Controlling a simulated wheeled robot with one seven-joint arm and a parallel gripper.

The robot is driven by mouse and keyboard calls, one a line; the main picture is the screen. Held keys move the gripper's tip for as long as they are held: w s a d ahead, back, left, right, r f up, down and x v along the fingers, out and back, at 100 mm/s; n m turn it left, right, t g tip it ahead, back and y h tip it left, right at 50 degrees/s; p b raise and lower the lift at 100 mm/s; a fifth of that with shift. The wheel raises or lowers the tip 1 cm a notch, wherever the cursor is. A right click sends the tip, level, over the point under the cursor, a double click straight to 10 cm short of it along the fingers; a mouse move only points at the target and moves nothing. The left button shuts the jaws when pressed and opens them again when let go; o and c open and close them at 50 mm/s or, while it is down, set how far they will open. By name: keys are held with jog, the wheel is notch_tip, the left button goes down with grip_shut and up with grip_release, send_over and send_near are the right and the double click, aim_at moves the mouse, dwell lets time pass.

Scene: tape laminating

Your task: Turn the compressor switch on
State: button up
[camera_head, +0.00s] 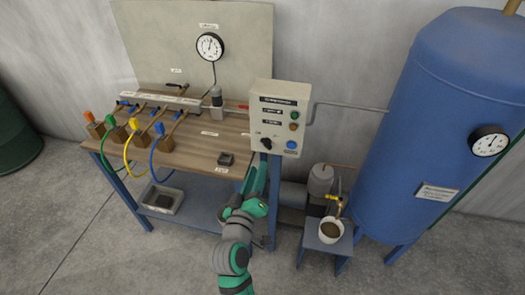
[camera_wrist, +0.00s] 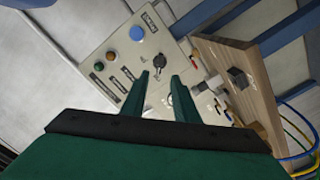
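The compressor panel (camera_head: 279,100) is a cream box at the bench's right end. Its black rotary switch (camera_head: 266,144) is at the lower left, left of a blue button (camera_head: 292,145). In the wrist view the panel (camera_wrist: 120,48) appears turned, with the switch (camera_wrist: 159,61) just beyond the fingertips and the blue button (camera_wrist: 137,33) nearby. My gripper (camera_wrist: 160,84) is open and empty, its two green fingers apart and pointing toward the switch; no contact shows. In the head view my gripper (camera_head: 266,166) is just below the panel. The switch's exact setting is too small to read.
The wooden bench (camera_head: 190,141) with hoses, valves and a small dark block (camera_head: 226,159) is left of the panel. A blue tank (camera_head: 412,130) stands at the right. A small stand with a brown-filled cup (camera_head: 331,230) is below right. Open floor lies in front.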

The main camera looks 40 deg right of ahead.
aim_at(265, 146)
jog(key=x, duration=0.8)
jog(key=shift+d, duration=0.2)
jog(key=shift+w+d, duration=0.5)
jog(key=shift+w, duration=0.1)
grip_shut()
